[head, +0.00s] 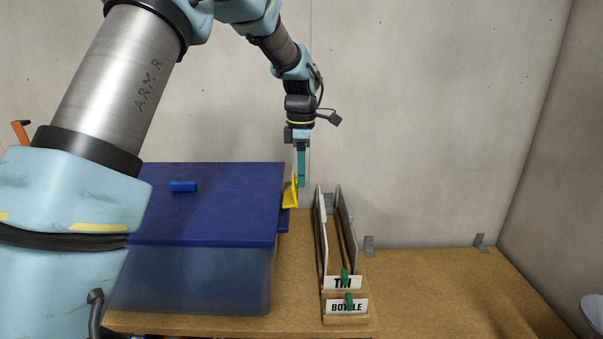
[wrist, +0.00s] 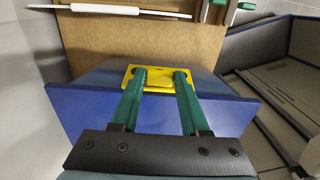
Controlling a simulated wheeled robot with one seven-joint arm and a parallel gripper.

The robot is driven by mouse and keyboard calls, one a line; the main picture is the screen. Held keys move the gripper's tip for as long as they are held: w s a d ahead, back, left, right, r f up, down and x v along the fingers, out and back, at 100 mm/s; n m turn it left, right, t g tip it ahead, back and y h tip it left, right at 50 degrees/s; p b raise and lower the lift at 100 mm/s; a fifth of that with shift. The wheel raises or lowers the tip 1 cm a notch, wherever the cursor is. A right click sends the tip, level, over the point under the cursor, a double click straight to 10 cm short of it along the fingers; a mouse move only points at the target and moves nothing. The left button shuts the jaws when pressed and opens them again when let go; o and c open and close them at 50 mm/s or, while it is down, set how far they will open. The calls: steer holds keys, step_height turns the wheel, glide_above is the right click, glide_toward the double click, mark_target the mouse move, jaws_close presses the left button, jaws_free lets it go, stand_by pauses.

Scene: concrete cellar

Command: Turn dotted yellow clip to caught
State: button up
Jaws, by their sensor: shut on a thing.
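The yellow clip (head: 288,198) is at the right side of the blue box's lid (head: 215,205), near the back. It stands out from the lid edge, with part of it tilted up. In the wrist view the yellow clip (wrist: 160,70) is a plate with an opening, by the blue lid panel (wrist: 75,95). My gripper (head: 301,184) points down at the clip with its green fingers. In the wrist view my gripper (wrist: 160,82) has one finger on each side of the clip, shut on it. I cannot make out dots; the fingers hide part of the clip.
The clear-sided blue box (head: 200,285) stands on the wooden bench (head: 430,290). A narrow rack (head: 346,295) with cards reading TIN and BOTTLE stands to its right, close by. Metal brackets (head: 369,245) sit at the back. The bench's right part is clear.

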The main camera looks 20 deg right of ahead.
jaws_close()
stand_by(0.7)
